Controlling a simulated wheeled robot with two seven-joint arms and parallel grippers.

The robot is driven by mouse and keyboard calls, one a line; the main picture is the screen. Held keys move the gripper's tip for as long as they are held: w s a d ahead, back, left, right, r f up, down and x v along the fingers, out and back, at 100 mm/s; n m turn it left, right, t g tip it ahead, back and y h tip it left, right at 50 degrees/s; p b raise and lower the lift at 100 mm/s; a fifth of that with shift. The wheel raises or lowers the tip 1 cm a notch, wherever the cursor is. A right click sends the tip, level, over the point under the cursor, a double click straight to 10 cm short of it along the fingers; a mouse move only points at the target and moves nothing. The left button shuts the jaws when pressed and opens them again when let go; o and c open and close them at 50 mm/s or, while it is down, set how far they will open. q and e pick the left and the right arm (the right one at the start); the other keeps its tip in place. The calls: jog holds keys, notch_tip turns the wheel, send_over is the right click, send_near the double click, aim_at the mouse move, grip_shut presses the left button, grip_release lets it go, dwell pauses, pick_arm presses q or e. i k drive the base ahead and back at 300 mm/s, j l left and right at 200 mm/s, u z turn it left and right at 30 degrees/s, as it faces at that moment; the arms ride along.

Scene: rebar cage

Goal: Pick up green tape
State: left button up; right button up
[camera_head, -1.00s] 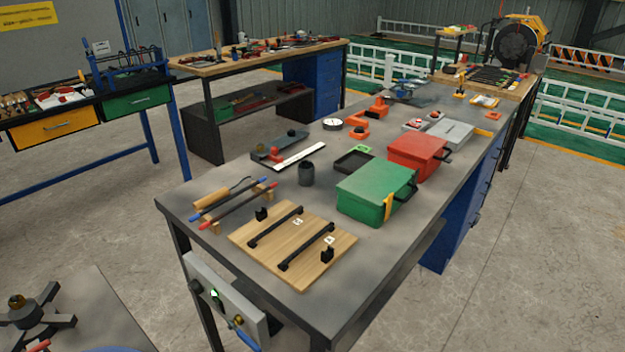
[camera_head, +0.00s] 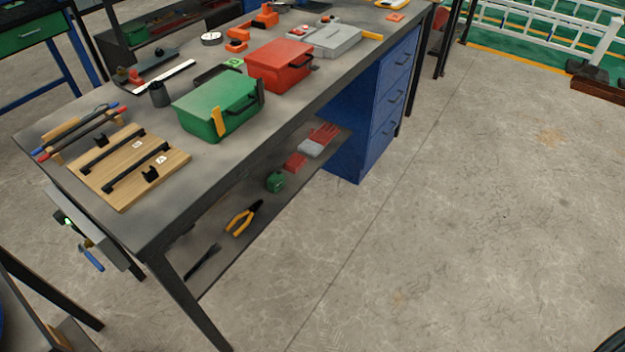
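A small green item (camera_head: 275,181), which looks like the green tape, rests on the lower shelf (camera_head: 215,250) under the workbench. It sits between yellow-handled pliers (camera_head: 243,218) and a small red box (camera_head: 294,162). It is too small to make out in detail. Another small green piece (camera_head: 233,64) lies on the bench top behind the green toolbox (camera_head: 216,106). Neither of my grippers shows in this view.
The bench top (camera_head: 205,170) holds a red toolbox (camera_head: 279,66), a grey case (camera_head: 338,40) and a wooden board with black handles (camera_head: 128,165). A blue drawer cabinet (camera_head: 370,110) stands right of the shelf. The concrete floor (camera_head: 450,220) in front is clear.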

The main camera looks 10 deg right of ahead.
aim_at(276, 181)
jog(key=l, duration=0.2)
jog(key=i+l+u, duration=0.1)
jog(key=u, duration=0.3)
jog(key=i+l+u, duration=0.1)
jog(key=u, duration=0.25)
jog(key=i+l+u, duration=0.2)
jog(key=l, duration=0.25)
jog(key=i+l+u, duration=0.1)
jog(key=l+u, duration=0.15)
jog(key=l, duration=0.25)
jog(key=i+l+u, duration=0.2)
jog(key=l, duration=0.3)
jog(key=i+l, duration=0.1)
jog(key=l, duration=0.7)
jog(key=i+l+u, duration=0.1)
jog(key=l, duration=1.5)
jog(key=i, duration=0.1)
